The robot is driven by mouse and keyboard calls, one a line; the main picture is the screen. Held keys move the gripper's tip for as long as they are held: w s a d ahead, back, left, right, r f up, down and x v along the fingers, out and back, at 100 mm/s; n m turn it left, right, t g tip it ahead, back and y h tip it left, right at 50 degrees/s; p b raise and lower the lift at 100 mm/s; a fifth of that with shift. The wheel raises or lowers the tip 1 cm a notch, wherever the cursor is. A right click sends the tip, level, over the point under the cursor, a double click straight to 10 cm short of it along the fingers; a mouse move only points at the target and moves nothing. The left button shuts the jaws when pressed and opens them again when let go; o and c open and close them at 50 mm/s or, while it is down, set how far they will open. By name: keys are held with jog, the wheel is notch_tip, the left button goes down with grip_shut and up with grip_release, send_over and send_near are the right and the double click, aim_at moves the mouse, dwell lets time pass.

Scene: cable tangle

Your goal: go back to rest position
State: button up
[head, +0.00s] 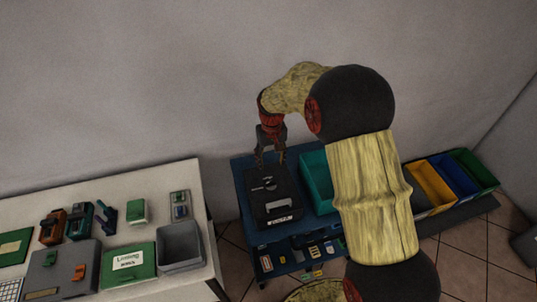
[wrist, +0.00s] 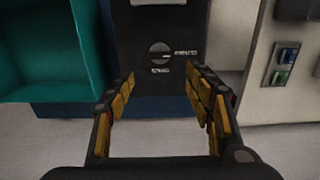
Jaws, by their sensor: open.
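My gripper (head: 270,160) hangs over the blue cart, above the back part of a black device. Its two fingers are apart. In the wrist view, my gripper (wrist: 161,77) shows yellow-padded fingers standing wide, with nothing between them. The black device (head: 283,211) lies on the cart top. In the wrist view, the device's dark panel (wrist: 143,28) with a round knob (wrist: 159,53) lies beyond the fingertips. I cannot tell the exact gap between fingertips and device.
The blue cart (head: 240,166) also carries a teal bin (head: 316,180), close beside my arm. A white table (head: 160,175) with a green box (head: 128,262) and a grey bin (head: 180,245) stands left. Yellow (head: 432,185), blue and green bins stand right. A wall is behind.

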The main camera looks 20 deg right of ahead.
jog(key=s+r+t+b, duration=0.2)
jog(key=s+r, duration=0.3)
jog(key=s, duration=0.5)
jog(key=s+r+t+b, duration=0.1)
jog(key=s+r+b, duration=0.2)
jog(key=s, duration=0.7)
jog(key=s+r+t+b, duration=0.2)
jog(key=s+r+b, duration=0.1)
jog(key=s+r, duration=0.5)
jog(key=shift+s+t, duration=0.3)
jog(key=shift+s, duration=0.85)
